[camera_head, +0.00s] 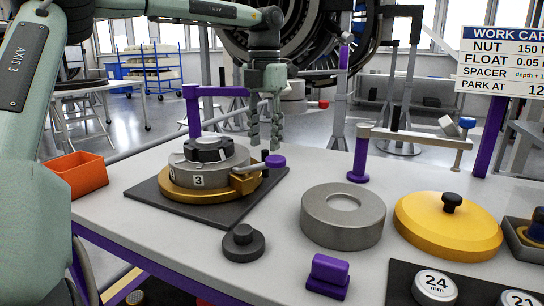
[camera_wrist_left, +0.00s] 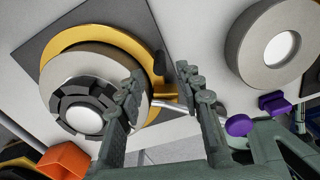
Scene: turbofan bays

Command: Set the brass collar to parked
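The brass collar (camera_head: 182,192) is a gold ring around the foot of a grey stepped cylinder (camera_head: 231,160) marked "3", on a dark square mat (camera_head: 140,187). A brass block (camera_head: 245,183) on its right side carries a pale lever ending in a purple knob (camera_head: 275,161). My left gripper (camera_head: 266,140) points down just above the lever, fingers apart. In the left wrist view the collar (camera_wrist_left: 146,50) lies behind the open fingers (camera_wrist_left: 160,75); the lever (camera_wrist_left: 168,105) shows between them, and the purple knob (camera_wrist_left: 238,125) lies right of them. Contact is not visible. My right gripper is out of view.
A grey ring (camera_head: 342,226), a yellow disc with black knob (camera_head: 450,222), a black knobbed weight (camera_head: 243,243) and a purple block (camera_head: 328,275) stand to the right and front. An orange bin (camera_head: 76,174) is left. A purple post (camera_head: 361,158) and a work card (camera_head: 503,60) stand behind.

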